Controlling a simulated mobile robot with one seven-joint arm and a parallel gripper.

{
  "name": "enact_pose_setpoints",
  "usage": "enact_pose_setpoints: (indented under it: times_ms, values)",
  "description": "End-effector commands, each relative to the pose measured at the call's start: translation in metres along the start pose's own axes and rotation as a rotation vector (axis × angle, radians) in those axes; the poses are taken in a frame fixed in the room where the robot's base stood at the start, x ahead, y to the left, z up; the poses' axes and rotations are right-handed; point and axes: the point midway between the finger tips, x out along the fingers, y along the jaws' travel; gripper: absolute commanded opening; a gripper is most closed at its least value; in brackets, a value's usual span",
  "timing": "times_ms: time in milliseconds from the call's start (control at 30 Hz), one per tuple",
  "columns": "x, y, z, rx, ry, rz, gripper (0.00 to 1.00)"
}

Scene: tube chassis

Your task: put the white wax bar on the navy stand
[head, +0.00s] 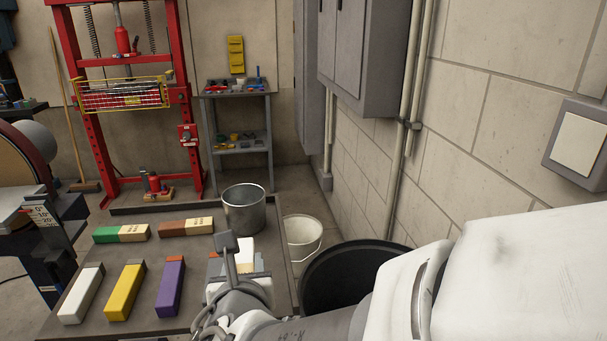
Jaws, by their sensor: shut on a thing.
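My gripper (232,258) is over the right part of the dark table and is seen from behind, partly hidden by my own arm. It is shut on a white block, which I take to be the white wax bar (246,248). Its top shows just right of the grey finger, and a tan part shows below it. How far it is above the table cannot be told. A small orange patch (214,256) shows left of the finger. I cannot make out a navy stand; my arm hides part of the table.
White (80,294), yellow (124,294) and purple (169,290) long blocks lie at the table's front left. Green-and-cream (122,234) and brown-and-cream (187,228) bars lie behind them. A metal bucket (245,211) stands at the back right. A white bucket (303,236) is beyond the right edge.

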Motion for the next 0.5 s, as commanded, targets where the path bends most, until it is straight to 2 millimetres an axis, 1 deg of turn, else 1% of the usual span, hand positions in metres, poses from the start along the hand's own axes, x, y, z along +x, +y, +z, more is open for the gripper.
enact_pose_setpoints:
  times_ms: [33,100,200,333,433,500]
  values:
    - [0.017,-0.003,-0.009,0.0,0.002,-0.004,0.0]
    - [0.035,-0.007,-0.012,0.0,0.002,-0.005,0.0]
    - [0.058,-0.01,-0.014,-0.001,0.001,-0.003,0.0]
    - [0.076,-0.013,-0.015,0.0,0.0,-0.002,0.0]
    - [0.082,-0.015,-0.014,0.002,-0.001,-0.001,0.0]
    - [0.084,-0.015,-0.018,-0.001,0.0,0.0,0.0]
